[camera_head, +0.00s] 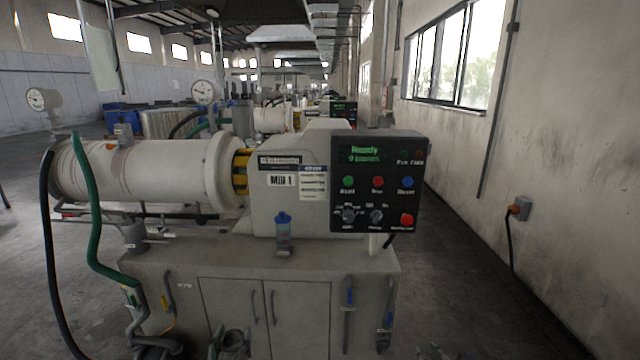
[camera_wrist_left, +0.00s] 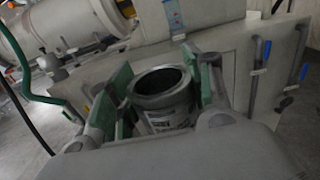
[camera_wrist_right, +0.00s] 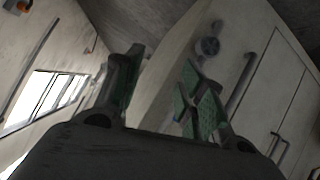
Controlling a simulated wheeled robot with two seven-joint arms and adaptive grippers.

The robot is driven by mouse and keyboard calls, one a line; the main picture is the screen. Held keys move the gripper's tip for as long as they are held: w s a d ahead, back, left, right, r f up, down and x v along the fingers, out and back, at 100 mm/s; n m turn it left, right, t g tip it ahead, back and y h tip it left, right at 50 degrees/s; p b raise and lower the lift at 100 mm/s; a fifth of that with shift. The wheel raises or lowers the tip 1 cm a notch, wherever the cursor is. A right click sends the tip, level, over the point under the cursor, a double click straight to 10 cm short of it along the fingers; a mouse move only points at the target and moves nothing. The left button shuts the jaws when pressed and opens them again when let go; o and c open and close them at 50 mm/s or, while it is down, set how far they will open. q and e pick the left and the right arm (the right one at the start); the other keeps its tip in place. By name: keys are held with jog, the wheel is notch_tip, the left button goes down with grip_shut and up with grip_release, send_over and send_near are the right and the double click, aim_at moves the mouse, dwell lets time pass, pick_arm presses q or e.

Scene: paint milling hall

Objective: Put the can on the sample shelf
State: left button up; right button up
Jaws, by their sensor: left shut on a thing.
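The can (camera_wrist_left: 162,112) is a grey metal cylinder with an open top and a label on its side. It sits upright, slightly tilted in the left wrist view, between the green pads of my left gripper (camera_wrist_left: 155,82), which is shut on it. In the head view the can (camera_head: 235,342) shows only at the bottom edge, in front of the mill's cabinet doors. My right gripper (camera_wrist_right: 163,62) is empty, with its green-padded fingers apart. I cannot make out a sample shelf for certain in any view.
Mill 1 (camera_head: 290,195) stands ahead on a grey cabinet (camera_head: 350,262), with a control panel (camera_head: 378,185) at its right. Hoses (camera_head: 88,210) and valves hang at the left. Floor (camera_head: 480,290) is clear on the right.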

jog(key=s+a+f+g, duration=0.2)
jog(key=s+f+g, duration=0.4)
jog(key=s+f, duration=2)
jog(key=s+a+f+g, duration=0.1)
jog(key=s+f, duration=0.1)
jog(key=s, duration=0.9)
jog(key=s+a+f+g, duration=0.1)
jog(key=s+f+g, duration=0.1)
jog(key=s, duration=0.9)
jog(key=s+a+f+g, duration=0.1)
jog(key=s+f, duration=0.3)
jog(key=s, duration=0.7)
jog(key=shift+f, duration=0.25)
pick_arm(q)
jog(key=shift+f, duration=0.1)
jog(key=s+f, duration=0.4)
jog(key=f, duration=0.1)
jog(key=shift+s+f, duration=0.35)
pick_arm(e)
jog(key=shift+a, duration=0.1)
pick_arm(q)
jog(key=shift+r, duration=0.1)
